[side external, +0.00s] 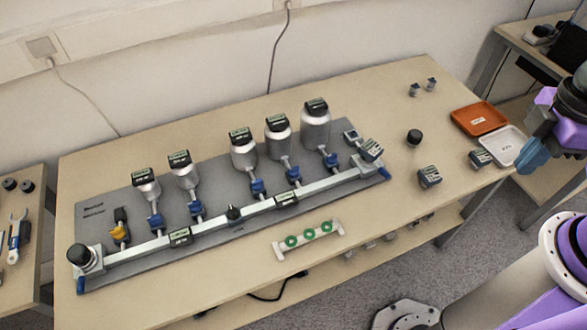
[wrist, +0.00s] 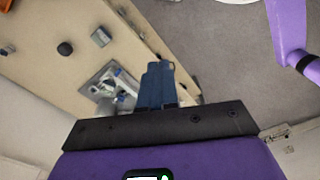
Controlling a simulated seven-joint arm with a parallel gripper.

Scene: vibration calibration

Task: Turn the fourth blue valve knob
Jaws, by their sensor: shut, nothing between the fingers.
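A row of blue valve knobs sits along a metal pipe rail on a grey board (side external: 110,195), each below a silver canister with a dark label box. Counted from the left, the fourth blue valve knob (side external: 293,175) is below the second canister from the right. In the wrist view the board and its fittings (wrist: 112,88) are small, and I cannot single out that knob. My gripper (side external: 528,158) is at the far right, past the table's right end and well apart from the knobs. Its blue fingers (wrist: 158,84) are together and empty.
An orange tray (side external: 479,119) and a white tray (side external: 502,146) are at the table's right end, near my gripper. A black knob (side external: 414,136) and small grey boxes (side external: 429,177) stand between them and the board. A holder with green rings (side external: 308,238) lies in front.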

